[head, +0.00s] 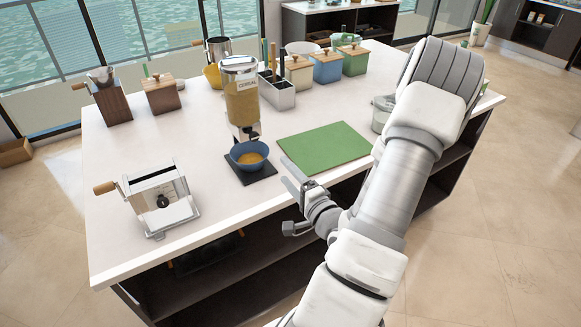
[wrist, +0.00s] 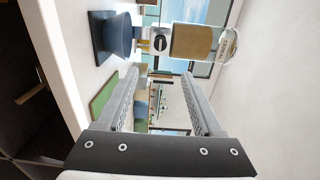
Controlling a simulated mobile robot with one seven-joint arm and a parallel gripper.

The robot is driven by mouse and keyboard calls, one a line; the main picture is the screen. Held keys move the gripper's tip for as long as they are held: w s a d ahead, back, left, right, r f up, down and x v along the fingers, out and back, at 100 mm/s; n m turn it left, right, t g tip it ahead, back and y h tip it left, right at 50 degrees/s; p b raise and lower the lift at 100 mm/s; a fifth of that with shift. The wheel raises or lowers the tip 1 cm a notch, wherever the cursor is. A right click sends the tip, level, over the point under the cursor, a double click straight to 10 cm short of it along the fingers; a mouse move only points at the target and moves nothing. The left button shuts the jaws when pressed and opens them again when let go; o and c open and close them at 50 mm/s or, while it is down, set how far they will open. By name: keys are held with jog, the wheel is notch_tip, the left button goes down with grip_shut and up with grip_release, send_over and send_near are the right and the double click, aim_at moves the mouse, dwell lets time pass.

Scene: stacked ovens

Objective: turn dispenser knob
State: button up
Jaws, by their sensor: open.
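The cereal dispenser (head: 241,98) stands on the white counter, a clear canister of tan cereal with a label near its top. It appears sideways in the wrist view (wrist: 190,41). Its dark round knob (wrist: 159,43) shows below the canister in the wrist view; in the head view the knob is small and hard to make out. A blue bowl (head: 249,156) with cereal in it sits under the outlet on a dark base. My gripper (head: 284,171) is open and empty, at the counter's front edge, right of the bowl and apart from the dispenser. Nothing is between the fingers (wrist: 160,73).
A green board (head: 325,147) lies right of the dispenser. A metal pasta machine (head: 160,199) with a wooden handle stands to the left. Wooden boxes (head: 327,67) and a utensil holder (head: 277,92) stand behind. Bare counter lies between the pasta machine and the bowl.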

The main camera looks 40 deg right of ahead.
jog(key=shift+s+a+p, duration=0.25)
jog(key=shift+s+p, duration=0.35)
jog(key=shift+p, duration=0.2)
jog(key=shift+w, duration=0.1)
